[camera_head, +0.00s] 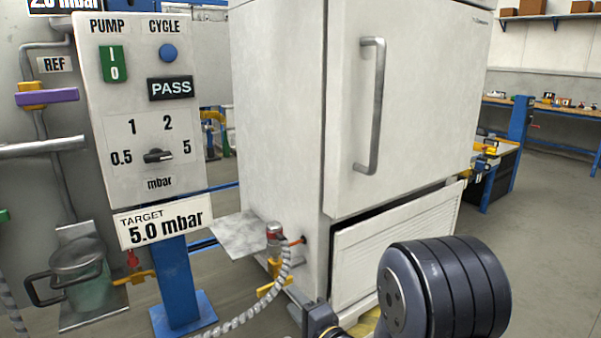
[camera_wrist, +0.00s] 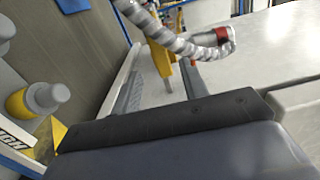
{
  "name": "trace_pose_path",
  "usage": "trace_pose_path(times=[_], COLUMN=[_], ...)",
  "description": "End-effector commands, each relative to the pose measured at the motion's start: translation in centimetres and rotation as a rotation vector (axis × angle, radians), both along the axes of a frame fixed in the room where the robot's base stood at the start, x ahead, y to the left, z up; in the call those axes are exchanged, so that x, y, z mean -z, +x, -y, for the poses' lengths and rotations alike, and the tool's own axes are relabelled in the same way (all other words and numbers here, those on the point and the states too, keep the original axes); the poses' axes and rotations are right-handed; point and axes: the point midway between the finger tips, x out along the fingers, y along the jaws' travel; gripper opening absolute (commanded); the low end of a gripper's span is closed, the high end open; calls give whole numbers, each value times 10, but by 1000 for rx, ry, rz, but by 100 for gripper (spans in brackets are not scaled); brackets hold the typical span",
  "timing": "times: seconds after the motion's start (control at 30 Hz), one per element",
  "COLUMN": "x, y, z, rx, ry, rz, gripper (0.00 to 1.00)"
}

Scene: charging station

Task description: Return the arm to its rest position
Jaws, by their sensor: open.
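My gripper (camera_wrist: 160,82) is in the wrist view, with its two dark fingers spread apart and nothing seen held between them. A ribbed grey hose (camera_wrist: 165,32) with a red end fitting (camera_wrist: 222,38) passes just beyond the fingertips. In the head view, a dark ribbed joint of my arm (camera_head: 445,288) fills the lower right, in front of the white cabinet (camera_head: 285,120). I cannot make out the fingers there.
The hose (camera_head: 262,310) runs to a red fitting (camera_head: 274,232) on the cabinet's lower side, beside a small metal shelf (camera_head: 238,234). A control panel (camera_head: 140,100) on a blue post (camera_head: 176,280) reads PASS. A jar (camera_head: 78,270) stands left. Open floor (camera_head: 545,220) lies right.

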Motion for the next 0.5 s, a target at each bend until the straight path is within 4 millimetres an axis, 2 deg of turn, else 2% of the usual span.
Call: trace_pose_path(times=[0.17, 0.5], x=[-1, 1], y=[-30, 29], z=[21, -21], rx=[3, -3], ry=[2, 0], rz=[-3, 2], gripper=[42, 42])
